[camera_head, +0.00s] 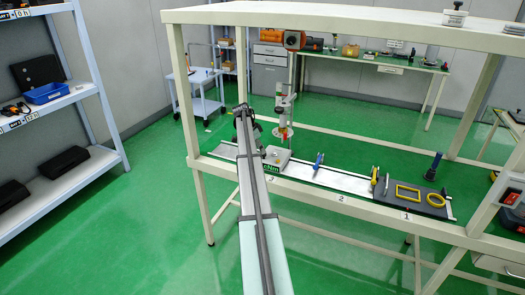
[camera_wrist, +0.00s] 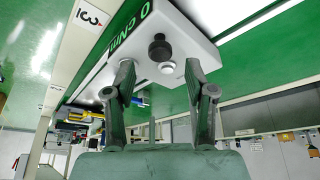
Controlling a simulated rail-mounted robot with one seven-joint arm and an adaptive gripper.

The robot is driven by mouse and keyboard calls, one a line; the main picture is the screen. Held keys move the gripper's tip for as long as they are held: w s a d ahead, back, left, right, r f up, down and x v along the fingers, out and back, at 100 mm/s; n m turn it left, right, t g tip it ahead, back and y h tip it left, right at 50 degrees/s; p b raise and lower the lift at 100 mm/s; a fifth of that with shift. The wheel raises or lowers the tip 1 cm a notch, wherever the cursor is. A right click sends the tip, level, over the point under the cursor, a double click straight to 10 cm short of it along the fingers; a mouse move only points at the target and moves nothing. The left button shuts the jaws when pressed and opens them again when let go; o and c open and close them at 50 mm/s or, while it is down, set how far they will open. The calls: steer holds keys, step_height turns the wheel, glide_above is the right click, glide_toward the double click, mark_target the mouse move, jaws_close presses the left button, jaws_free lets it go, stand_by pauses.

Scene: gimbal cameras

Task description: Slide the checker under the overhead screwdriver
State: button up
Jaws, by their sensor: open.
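The checker (camera_head: 277,156) is a pale box with a green "cNm" label, on the bench's lower shelf near marker 3. The wrist view shows the checker (camera_wrist: 185,30) close up, with a black knob and a small white button on top. The overhead screwdriver (camera_head: 284,104) hangs upright above the shelf; in the head view its lower end appears just behind the checker. In the head view my arm hides most of the gripper.
A white strip (camera_head: 340,181) runs along the shelf. A dark mat (camera_head: 405,206) farther right holds yellow frames. The bench post (camera_head: 182,100) stands left of my arm.

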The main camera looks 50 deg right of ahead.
mark_target(274, 156)
steer(key=shift+p+x, duration=0.35)
steer(key=shift+x, duration=1.5)
steer(key=shift+c, duration=0.4)
jaws_close()
